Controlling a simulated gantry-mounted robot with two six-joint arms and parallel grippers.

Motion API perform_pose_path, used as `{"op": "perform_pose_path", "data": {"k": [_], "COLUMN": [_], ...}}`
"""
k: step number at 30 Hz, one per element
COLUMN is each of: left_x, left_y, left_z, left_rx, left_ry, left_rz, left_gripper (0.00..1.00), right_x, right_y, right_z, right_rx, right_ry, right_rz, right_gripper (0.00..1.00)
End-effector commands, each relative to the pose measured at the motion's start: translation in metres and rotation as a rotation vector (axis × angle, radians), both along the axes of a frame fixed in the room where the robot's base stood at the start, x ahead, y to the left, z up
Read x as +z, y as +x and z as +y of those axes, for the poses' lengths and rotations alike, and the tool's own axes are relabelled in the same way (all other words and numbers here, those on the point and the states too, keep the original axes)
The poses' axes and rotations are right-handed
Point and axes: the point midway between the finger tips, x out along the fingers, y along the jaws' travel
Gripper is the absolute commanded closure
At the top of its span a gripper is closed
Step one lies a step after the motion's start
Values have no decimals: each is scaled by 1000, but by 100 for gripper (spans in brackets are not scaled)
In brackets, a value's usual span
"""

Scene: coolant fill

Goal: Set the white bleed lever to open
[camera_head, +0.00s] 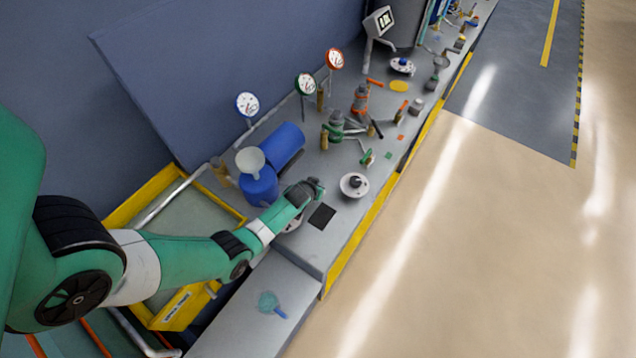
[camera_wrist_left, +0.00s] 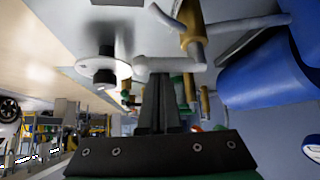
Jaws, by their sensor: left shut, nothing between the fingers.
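My left gripper (camera_head: 316,186) reaches over the near end of the grey bench, its fingers shut and empty. In the left wrist view its dark fingers (camera_wrist_left: 160,103) point at a pale, rounded bar (camera_wrist_left: 170,63), which looks like the white bleed lever. The bar lies crosswise just beyond the fingertips, by a brass valve body (camera_wrist_left: 192,32). I cannot tell whether the fingers touch it or which setting it has. In the head view my gripper and arm hide this spot. My right gripper is out of view.
A white disc with a black knob (camera_head: 354,185) stands right of my gripper. A blue cylinder (camera_head: 280,146) and a blue jug (camera_head: 259,188) stand to its left. Several valves and gauges line the bench behind.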

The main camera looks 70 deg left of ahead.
Motion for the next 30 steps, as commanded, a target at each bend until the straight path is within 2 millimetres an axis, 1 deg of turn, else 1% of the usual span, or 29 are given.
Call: {"op": "perform_pose_path", "data": {"k": [2, 6, 8, 9, 10, 15, 19, 24, 30], "left_x": [-1, 0, 4, 20, 26, 51, 68, 80, 82], "left_y": [5, 23, 32, 24, 20, 1, -12, -23, -25], "left_z": [5, 20, 28, 20, 18, 2, -8, -16, -18], "left_rx": [1, 3, 4, 4, 3, 1, 2, 1, 2], "left_ry": [1, 3, 4, 1, 1, 2, 3, 2, 2], "left_rz": [-2, -4, -6, -2, -3, -4, -3, -1, -2], "left_gripper": [100, 100, 100, 100, 100, 100, 100, 100, 100], "right_x": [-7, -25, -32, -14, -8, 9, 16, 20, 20], "right_y": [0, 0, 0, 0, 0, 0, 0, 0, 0], "right_z": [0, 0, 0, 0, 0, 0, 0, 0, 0], "right_rx": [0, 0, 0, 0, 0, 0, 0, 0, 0], "right_ry": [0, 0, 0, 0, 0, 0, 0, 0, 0], "right_rz": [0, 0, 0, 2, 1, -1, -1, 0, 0], "right_gripper": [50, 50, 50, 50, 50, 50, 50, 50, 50]}}
